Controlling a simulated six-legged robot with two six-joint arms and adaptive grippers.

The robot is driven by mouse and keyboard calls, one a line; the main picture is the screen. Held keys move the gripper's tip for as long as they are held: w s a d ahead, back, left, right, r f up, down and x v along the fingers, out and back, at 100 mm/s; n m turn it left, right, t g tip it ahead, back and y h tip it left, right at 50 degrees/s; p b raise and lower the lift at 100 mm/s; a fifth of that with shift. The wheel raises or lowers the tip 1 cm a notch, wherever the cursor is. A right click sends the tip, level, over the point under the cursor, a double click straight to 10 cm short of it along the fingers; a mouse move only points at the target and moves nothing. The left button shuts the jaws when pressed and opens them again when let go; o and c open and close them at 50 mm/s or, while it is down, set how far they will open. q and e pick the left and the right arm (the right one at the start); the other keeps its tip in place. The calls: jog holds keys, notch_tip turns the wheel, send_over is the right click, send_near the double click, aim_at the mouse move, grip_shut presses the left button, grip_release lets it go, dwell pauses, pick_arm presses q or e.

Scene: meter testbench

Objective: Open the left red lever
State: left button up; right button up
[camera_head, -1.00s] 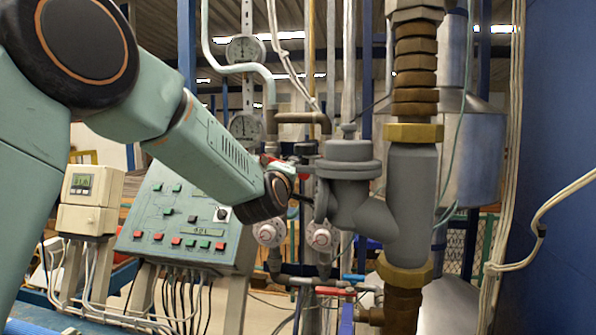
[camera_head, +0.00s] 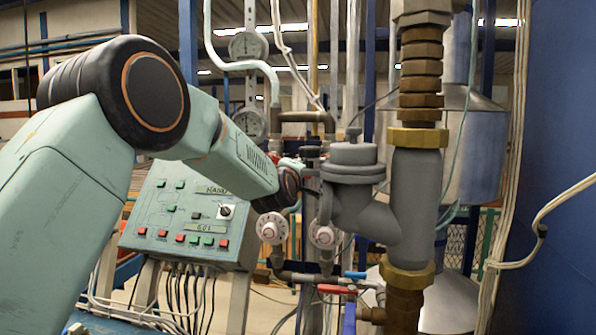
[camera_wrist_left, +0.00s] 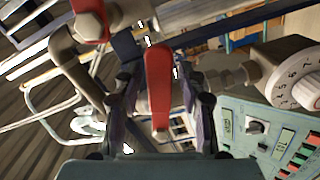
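In the left wrist view a red lever (camera_wrist_left: 158,85) stands lengthwise between the two fingers of my left gripper (camera_wrist_left: 157,82). The fingers are open, one on each side of it, with narrow gaps showing. A second red handle (camera_wrist_left: 92,22) is at the top left of that view, outside the fingers. In the head view my left wrist reaches the pipework left of the large grey valve (camera_head: 352,165); the fingertips and the lever between them are hard to make out there. My right gripper is not in view.
A dial with a white knob (camera_wrist_left: 305,88) is close to the right of the fingers. The control panel (camera_head: 190,215) stands below my forearm. A lower red handle (camera_head: 336,289) and a blue handle (camera_head: 355,275) sit on the bottom pipe. Pipes crowd the area.

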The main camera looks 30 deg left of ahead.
pick_arm(q)
jog(key=shift+w+d, duration=0.1)
jog(key=c, duration=0.4)
grip_shut()
jog(key=shift+f, duration=0.2)
jog(key=shift+s+a+f+m+b, duration=0.1)
jog(key=shift+s+a+f+m, duration=0.2)
jog(key=shift+a+f+m, duration=1.4)
jog(key=shift+s+a+m+b, duration=0.1)
jog(key=shift+s+a+m, duration=0.5)
jog(key=shift+m, duration=2.45)
jog(key=shift+s+a+f+m+b, duration=0.1)
jog(key=shift+a+f+m, duration=0.75)
jog(key=shift+a+m, duration=1.05)
jog(key=shift+d+m, duration=0.45)
jog(key=shift+m, duration=0.1)
